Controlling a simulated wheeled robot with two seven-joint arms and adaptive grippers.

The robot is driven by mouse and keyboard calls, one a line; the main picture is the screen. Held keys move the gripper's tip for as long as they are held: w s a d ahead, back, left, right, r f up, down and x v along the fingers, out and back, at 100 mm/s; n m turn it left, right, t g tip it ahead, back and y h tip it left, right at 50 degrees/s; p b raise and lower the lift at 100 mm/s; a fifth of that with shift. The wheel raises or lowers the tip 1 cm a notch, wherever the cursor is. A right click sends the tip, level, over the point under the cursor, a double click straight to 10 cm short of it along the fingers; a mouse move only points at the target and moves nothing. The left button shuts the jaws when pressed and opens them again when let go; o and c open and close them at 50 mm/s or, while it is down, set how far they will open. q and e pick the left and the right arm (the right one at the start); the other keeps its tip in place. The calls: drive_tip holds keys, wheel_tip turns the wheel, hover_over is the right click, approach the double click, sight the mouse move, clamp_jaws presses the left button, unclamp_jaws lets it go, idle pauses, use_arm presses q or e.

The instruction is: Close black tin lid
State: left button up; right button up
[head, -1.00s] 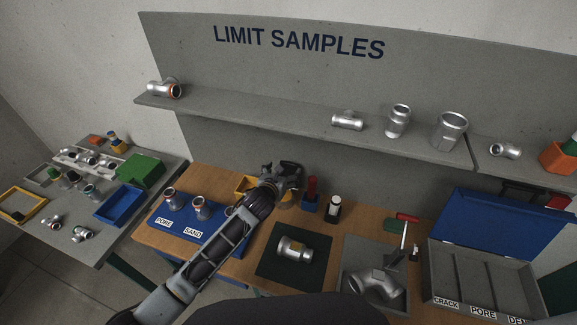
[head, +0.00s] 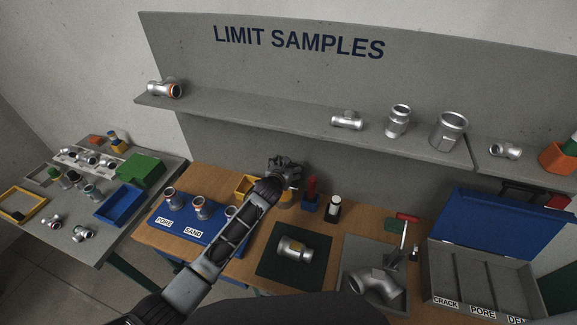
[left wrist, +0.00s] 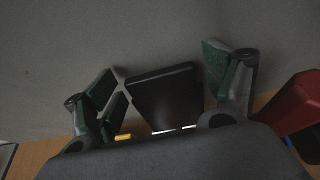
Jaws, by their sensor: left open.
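The black tin lid (left wrist: 168,100) shows in the left wrist view as a dark flat panel, tilted up, with bright slivers along its lower edge. It lies between the two spread fingers of my left gripper (left wrist: 157,70), and I cannot tell whether they touch it. The tin's body is hidden below the gripper housing. In the head view my left gripper (head: 285,166) is over the back of the wooden table, near the back panel, and covers the tin. It is open. My right gripper is not in view.
A yellow bin (head: 243,186) stands left of the gripper. A green mat (head: 268,271) with a metal fitting lies in front.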

use_arm(q)
drive_tip(key=shift+w+d+f, duration=0.1)
idle(0.3)
drive_tip(key=c, duration=1.2)
drive_tip(key=shift+o, duration=0.2)
